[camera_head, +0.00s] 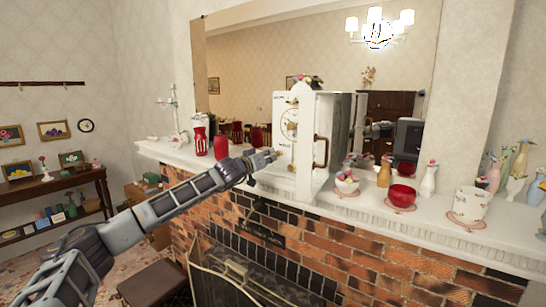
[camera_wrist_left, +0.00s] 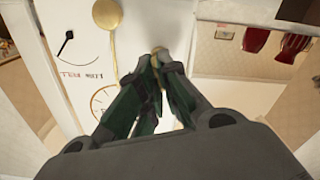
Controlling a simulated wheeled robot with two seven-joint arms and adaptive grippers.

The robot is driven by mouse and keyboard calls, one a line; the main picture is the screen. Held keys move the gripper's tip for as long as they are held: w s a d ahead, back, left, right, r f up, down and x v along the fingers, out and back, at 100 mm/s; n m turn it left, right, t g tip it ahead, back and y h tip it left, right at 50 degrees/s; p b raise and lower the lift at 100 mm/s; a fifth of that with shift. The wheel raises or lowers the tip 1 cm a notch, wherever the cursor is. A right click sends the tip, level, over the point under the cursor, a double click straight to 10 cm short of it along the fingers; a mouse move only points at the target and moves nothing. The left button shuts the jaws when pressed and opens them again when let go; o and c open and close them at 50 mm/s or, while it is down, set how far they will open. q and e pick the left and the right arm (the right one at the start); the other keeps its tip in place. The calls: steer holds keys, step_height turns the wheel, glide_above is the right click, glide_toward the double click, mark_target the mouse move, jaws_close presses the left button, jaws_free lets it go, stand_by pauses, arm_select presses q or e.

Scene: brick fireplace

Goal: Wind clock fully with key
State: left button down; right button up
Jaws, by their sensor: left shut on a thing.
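My left gripper (camera_head: 274,154) is at the clock's front, low on the left. In the left wrist view the left gripper (camera_wrist_left: 158,62) is shut on a small brass piece, apparently the key (camera_wrist_left: 157,52); its jaws hide most of it. My right gripper is not in view.
The mantel (camera_head: 440,222) holds red vases (camera_head: 221,147) left of the clock, and a flower bowl (camera_head: 347,182), a red bowl (camera_head: 402,195) and a white pot (camera_head: 469,204) to the right. A large mirror stands behind. A fire screen (camera_head: 240,285) is below.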

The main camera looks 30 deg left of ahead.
arm_select(q)
steer(key=shift+r, duration=0.1)
steer(key=shift+m, duration=0.3)
steer(key=m+p, duration=0.1)
steer(key=m, duration=0.2)
steer(key=shift+d, duration=0.1)
steer(key=c, duration=1.9)
jaws_free()
steer(key=shift+w, duration=0.15)
steer(key=o, duration=0.3)
steer(key=shift+w+d+f, duration=0.15)
steer(key=shift+w+f, duration=0.15)
steer(key=shift+o, duration=1.2)
steer(key=shift+s+r, duration=0.1)
steer(key=shift+s, duration=0.15)
steer(key=shift+o, duration=1.4)
steer(key=shift+w, duration=0.1)
